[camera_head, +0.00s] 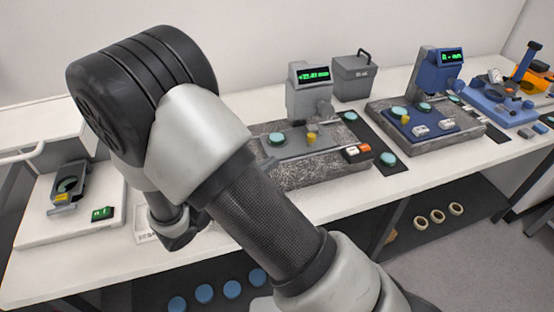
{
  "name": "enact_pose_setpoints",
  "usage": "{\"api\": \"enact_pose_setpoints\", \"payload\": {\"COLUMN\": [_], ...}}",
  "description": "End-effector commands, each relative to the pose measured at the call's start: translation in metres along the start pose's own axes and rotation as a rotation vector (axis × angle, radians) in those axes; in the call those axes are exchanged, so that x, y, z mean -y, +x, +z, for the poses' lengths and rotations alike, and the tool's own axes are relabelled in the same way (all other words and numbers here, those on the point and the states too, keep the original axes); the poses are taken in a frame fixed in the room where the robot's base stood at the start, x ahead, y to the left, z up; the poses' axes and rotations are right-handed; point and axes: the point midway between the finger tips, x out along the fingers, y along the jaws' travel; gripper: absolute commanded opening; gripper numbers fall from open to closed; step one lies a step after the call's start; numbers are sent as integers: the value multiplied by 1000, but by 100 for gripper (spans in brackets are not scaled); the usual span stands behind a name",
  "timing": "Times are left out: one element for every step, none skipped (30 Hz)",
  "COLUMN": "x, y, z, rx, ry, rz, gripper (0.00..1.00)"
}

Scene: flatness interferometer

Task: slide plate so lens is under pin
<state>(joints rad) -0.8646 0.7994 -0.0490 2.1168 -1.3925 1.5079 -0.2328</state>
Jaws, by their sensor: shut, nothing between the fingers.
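A grey instrument (309,95) with a green display stands on a speckled stone base (300,178). A grey plate (290,150) lies on that base, with a teal lens (277,139) on its left part. The lens is left of the instrument's head and a small yellow piece (312,138). A pin tip cannot be made out. A similar blue instrument (439,70) stands to the right, with a blue plate (432,132) and teal discs (400,113) on its stone base. My arm crosses the left and middle of the view; the gripper's fingers are hidden.
A grey lidded box (351,78) stands behind, between the instruments. A dark mat (371,136) with teal discs lies between the bases. A small device (68,187) sits on a white stand at left. The bench front is partly clear.

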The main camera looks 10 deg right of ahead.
Motion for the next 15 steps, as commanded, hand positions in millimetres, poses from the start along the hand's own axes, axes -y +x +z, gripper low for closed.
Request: {"api": "enact_pose_setpoints", "payload": {"x": [2, 2, 2, 2, 2, 2, 2, 2, 2, 2, 2, 2, 2, 2, 2], "y": [10, 17, 25, 32, 39, 48, 54, 61, 69, 76, 81, 88, 94, 98, 104], "z": [0, 0, 0, 0, 0, 0, 0, -1, 0, 0, -1, -1, -1, -1, -1], "rx": [0, 0, 0, -1, -1, 0, -2, -2, -1, -1, -2, -2, -2, -1, -2], "ry": [0, 0, 1, 1, 1, 2, 3, 2, 3, 3, 3, 3, 3, 3, 3], "rz": [-6, -6, -7, -7, -9, -7, -8, -8, -8, -8, -8, -7, -8, -8, -6], "gripper": [0, 0, 0, 0, 0, 0, 0, 0, 0, 0, 0, 0, 0, 0, 0]}}
